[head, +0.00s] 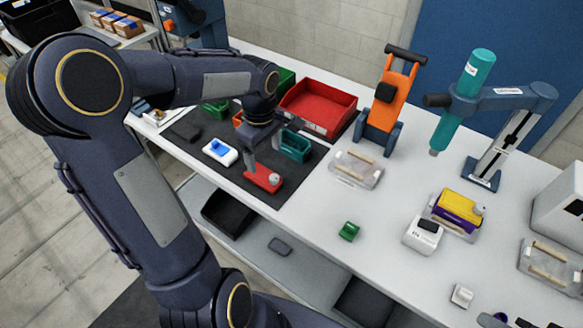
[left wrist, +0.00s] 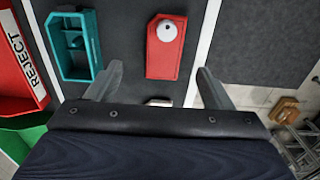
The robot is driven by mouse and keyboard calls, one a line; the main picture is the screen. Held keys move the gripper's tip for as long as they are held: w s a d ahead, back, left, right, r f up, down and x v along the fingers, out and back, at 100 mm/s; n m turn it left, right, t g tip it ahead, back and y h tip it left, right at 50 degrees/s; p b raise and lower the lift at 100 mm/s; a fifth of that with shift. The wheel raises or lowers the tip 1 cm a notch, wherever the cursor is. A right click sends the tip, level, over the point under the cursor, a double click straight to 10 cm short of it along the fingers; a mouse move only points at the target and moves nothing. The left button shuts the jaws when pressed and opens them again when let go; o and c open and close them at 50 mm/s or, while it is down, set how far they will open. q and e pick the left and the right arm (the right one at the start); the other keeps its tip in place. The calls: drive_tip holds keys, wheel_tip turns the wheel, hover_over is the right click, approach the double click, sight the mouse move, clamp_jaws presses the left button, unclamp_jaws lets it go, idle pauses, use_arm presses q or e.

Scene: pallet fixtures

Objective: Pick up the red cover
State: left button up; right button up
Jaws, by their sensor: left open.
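The red cover (head: 264,181) is a small flat red piece with a round white knob. It lies on the dark mat (head: 236,187) near the mat's front edge. In the left wrist view the red cover (left wrist: 164,60) lies ahead of the fingers, between their lines, with its knob toward the top. My left gripper (head: 263,156) is open and points down at the cover from above, partly hiding it. In the left wrist view my left gripper (left wrist: 158,82) has its fingers wide apart with nothing between them. My right gripper is not in view.
A teal bin (head: 295,145) stands just behind the cover, with a red REJECT bin (head: 318,105) beyond. A white-and-blue part (head: 220,151) lies left on the mat. An orange fixture (head: 388,95) and a teal press (head: 470,85) stand farther right.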

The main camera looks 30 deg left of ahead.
sight(266, 177)
use_arm(q)
drive_tip(key=shift+f, duration=0.45)
drive_tip(key=f, duration=0.4)
drive_tip(key=f+p, duration=0.1)
drive_tip(key=f, duration=0.1)
drive_tip(key=shift+s+d+f, duration=0.1)
drive_tip(key=shift+s+f, duration=0.2)
drive_tip(key=shift+f, duration=0.1)
drive_tip(key=shift+c, duration=0.4)
drive_tip(key=c, duration=1)
